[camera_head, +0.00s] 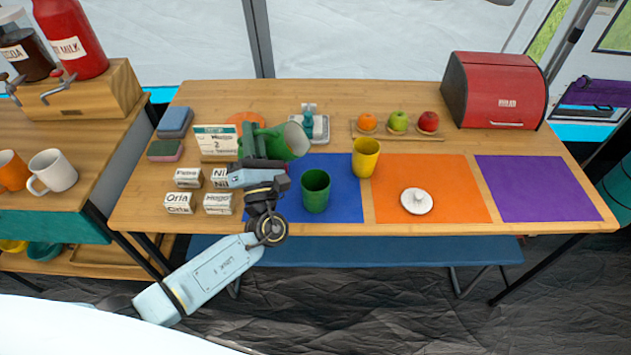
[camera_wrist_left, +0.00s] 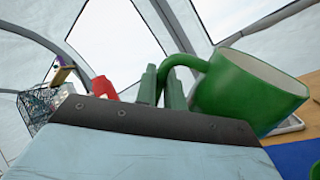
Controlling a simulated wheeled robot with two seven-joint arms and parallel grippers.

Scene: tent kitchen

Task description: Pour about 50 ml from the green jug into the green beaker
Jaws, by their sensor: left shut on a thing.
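The green jug (camera_head: 290,141) is in the head view, tilted with its mouth toward the right, above the left part of the blue mat. My left gripper (camera_head: 252,143) is shut on its handle. In the left wrist view the jug (camera_wrist_left: 240,95) and its handle show close up, with the gripper fingers (camera_wrist_left: 164,87) at the handle. The jug's contents are hidden, and no stream shows. The green beaker (camera_head: 316,190) stands upright on the blue mat (camera_head: 345,207), to the right of and nearer than the jug. My right gripper is not in view.
A yellow cup (camera_head: 366,157) stands right of the beaker. A white lid (camera_head: 416,201) lies on the orange mat (camera_head: 465,195); the purple mat (camera_head: 535,190) is bare. Small labelled boxes (camera_head: 219,203) stand left of my gripper. Fruit (camera_head: 398,122) and a red bread bin (camera_head: 495,90) are behind.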

